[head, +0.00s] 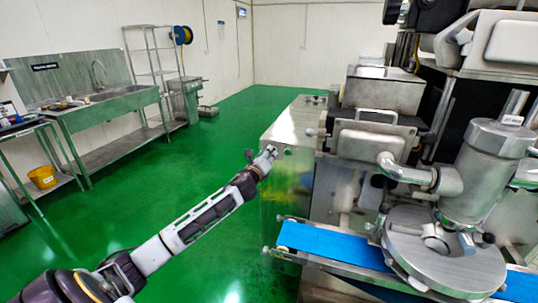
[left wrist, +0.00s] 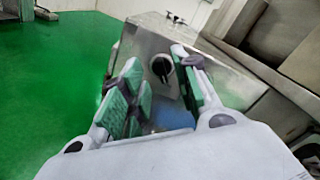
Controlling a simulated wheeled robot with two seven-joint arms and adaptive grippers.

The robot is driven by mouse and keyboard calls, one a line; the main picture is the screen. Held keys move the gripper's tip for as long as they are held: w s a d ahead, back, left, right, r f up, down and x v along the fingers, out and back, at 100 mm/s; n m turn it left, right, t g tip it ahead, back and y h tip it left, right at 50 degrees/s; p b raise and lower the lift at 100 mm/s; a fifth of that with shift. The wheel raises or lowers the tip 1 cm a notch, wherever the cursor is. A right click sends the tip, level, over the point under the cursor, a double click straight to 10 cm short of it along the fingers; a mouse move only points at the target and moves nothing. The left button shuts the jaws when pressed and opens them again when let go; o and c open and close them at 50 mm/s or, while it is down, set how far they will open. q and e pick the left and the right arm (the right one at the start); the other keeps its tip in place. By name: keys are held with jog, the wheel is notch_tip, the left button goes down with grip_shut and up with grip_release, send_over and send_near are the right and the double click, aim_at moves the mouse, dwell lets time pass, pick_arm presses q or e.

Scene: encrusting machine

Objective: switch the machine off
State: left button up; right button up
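The encrusting machine's metal cabinet (head: 290,125) stands right of centre in the head view. In the left wrist view a black rotary switch (left wrist: 162,68) on a pale round base sits on the cabinet's side panel. My left gripper (head: 268,154) is at that side panel in the head view. In the left wrist view its green-padded fingers (left wrist: 156,84) are apart, with the switch seen between them. I cannot tell whether either pad touches the switch. In the head view the gripper largely hides the switch. My right gripper is not in view.
A blue conveyor belt (head: 335,246) juts out below the cabinet, right of my left arm. A round metal plate (head: 445,265) and machine head stand further right. A sink bench (head: 110,105) lines the left wall. Green floor between is clear.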

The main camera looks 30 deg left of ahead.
pick_arm(q)
jog(key=shift+x, duration=1.15)
jog(key=shift+c, duration=0.4)
grip_shut()
